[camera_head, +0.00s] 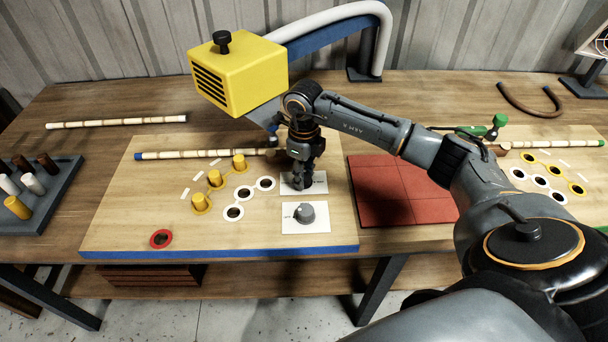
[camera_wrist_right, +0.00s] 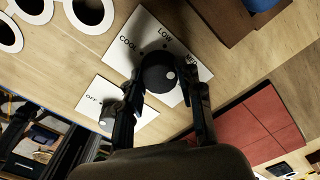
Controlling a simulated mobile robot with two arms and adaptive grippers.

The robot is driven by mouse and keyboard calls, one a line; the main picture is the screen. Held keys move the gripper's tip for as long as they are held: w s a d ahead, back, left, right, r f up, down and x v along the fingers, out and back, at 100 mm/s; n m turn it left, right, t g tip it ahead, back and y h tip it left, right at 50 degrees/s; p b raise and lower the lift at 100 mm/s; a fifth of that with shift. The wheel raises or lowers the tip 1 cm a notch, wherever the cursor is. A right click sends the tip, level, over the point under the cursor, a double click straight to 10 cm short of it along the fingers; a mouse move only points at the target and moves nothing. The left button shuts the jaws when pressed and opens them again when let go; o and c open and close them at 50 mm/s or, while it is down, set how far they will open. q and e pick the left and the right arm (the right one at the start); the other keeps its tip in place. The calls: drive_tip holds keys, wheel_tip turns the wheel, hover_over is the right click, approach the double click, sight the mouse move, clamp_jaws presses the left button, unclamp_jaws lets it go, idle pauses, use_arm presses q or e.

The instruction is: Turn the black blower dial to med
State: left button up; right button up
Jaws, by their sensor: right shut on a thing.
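The black blower dial (camera_wrist_right: 157,73) sits on a white card (camera_wrist_right: 117,42) lettered COOL, LOW and MED. A white dot on the dial faces right, toward the MED side; its exact alignment with the mark is hard to tell. My right gripper (camera_wrist_right: 166,88) is shut on the dial, a finger at either side. In the head view my right gripper (camera_head: 303,182) points down at the upper white card (camera_head: 319,186) and hides the dial. My left gripper is not in view.
A grey dial (camera_head: 306,213) on a second white card (camera_head: 318,228), lettered OFF, stands just in front. A yellow blower box (camera_head: 240,75) overhangs behind to the left. Yellow pegs (camera_head: 214,179) stand left on the board (camera_head: 130,215). A red mat (camera_head: 385,205) lies right.

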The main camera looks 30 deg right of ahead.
drive_tip(key=shift+m, duration=1.2)
drive_tip(key=o, duration=1.2)
drive_tip(key=shift+c, duration=0.2)
drive_tip(key=shift+r, duration=0.25)
wheel_tip(320, 180, up, 11)
drive_tip(key=shift+r, duration=0.2)
